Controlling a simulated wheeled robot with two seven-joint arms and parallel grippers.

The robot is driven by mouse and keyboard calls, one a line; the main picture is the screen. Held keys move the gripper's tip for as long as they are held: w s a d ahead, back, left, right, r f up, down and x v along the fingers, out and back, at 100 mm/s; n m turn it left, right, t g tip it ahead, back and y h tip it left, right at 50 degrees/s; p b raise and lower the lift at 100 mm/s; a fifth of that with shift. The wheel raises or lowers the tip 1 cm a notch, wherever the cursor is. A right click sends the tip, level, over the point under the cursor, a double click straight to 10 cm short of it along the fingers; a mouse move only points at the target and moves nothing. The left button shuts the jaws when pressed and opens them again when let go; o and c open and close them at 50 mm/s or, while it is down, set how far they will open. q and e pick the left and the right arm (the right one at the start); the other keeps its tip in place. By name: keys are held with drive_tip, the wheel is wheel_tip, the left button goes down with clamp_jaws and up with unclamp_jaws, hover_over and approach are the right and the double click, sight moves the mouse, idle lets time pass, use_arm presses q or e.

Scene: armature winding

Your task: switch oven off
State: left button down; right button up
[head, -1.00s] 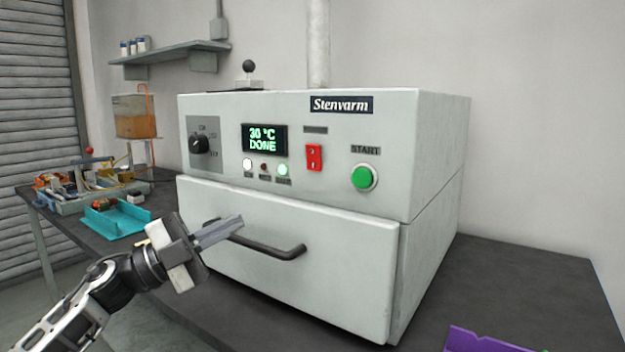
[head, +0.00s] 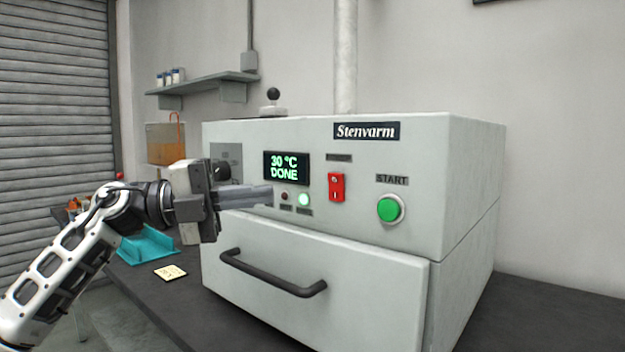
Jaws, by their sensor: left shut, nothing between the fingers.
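The oven is a pale grey box (head: 470,190) labelled Stenvarm. Its display (head: 286,167) reads 30 °C DONE in green. A red rocker switch (head: 336,187) sits right of the display, and a round green START button (head: 390,208) is further right. A small lamp (head: 304,200) under the display glows green. My left gripper (head: 270,195) is shut and empty. Its fingertips are in front of the panel below the display, left of the red switch. It hides much of the dial and a lamp. My right gripper is not in view.
The oven door has a dark bar handle (head: 273,272) below the gripper. A teal tray (head: 148,245) and a yellow note (head: 170,272) lie on the dark table (head: 150,288) at left. A wall shelf (head: 203,84) hangs behind.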

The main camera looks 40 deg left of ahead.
sight(341, 181)
use_arm(q)
drive_tip(key=shift+w+d+r+p, duration=0.2)
drive_tip(key=shift+w+d+p, duration=0.6)
drive_tip(key=shift+w, duration=0.5)
drive_tip(key=shift+w+d+r+p, duration=0.15)
drive_tip(key=shift+w+d+p, duration=0.6)
drive_tip(key=shift+w, duration=0.5)
drive_tip(key=shift+w+d+r+p, duration=0.2)
drive_tip(key=shift+w+d+p, duration=0.6)
drive_tip(key=shift+w, duration=0.5)
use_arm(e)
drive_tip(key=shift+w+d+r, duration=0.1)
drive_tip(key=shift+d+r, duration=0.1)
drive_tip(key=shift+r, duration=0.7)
